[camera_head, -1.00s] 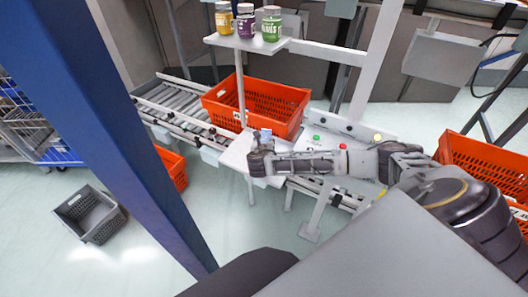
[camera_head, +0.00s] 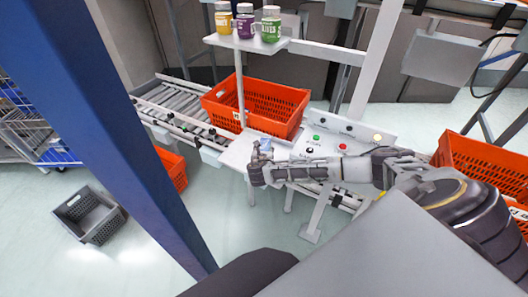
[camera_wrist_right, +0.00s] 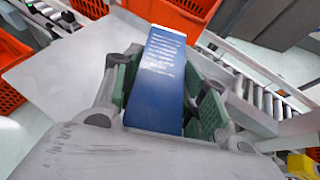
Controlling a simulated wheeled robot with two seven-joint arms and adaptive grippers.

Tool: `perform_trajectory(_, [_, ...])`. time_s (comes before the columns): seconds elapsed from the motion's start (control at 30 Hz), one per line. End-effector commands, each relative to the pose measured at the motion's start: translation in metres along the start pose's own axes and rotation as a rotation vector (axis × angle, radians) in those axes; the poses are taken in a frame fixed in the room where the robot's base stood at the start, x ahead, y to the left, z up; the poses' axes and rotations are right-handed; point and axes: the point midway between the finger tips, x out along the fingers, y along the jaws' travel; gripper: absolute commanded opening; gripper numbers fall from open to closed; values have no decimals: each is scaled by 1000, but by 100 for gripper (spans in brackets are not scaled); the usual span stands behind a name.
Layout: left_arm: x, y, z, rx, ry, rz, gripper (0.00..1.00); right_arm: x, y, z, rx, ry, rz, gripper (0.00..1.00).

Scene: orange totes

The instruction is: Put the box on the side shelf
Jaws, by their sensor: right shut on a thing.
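The blue box (camera_wrist_right: 158,75) with pale print stands out in the right wrist view between the two green-padded fingers of my right gripper (camera_wrist_right: 167,92). The gripper is shut on it. In the head view, my right gripper (camera_head: 260,163) is at the front edge of a white side plate (camera_head: 237,153), and a small blue part of the box (camera_head: 266,145) shows above it. The gripper hides the rest. I cannot tell whether the box touches the plate. An upper white shelf (camera_head: 222,40) bears several jars. My left gripper is not in view.
An orange tote (camera_head: 262,92) sits on the roller conveyor (camera_head: 175,105) behind the plate. A button panel (camera_head: 345,130) is to the right of it. A post (camera_head: 240,90) rises between plate and upper shelf. Another orange tote (camera_head: 485,160) is at right.

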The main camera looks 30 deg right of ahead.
Motion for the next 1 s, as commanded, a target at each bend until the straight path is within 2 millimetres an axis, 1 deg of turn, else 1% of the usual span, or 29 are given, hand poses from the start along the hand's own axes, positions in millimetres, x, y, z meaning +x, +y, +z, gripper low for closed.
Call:
perform_trajectory(0.33, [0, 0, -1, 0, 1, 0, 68, 1, 0, -1, 1, -1, 0, 10])
perform_trajectory(0.37, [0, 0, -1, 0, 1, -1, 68, 0, 0, -2, 0, 0, 0, 45])
perform_trajectory(0.5, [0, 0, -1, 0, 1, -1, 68, 0, 0, -1, 0, 0, 0, 63])
perform_trajectory(1.0, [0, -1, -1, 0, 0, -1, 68, -2, 0, 0, 0, 1, 0, 64])
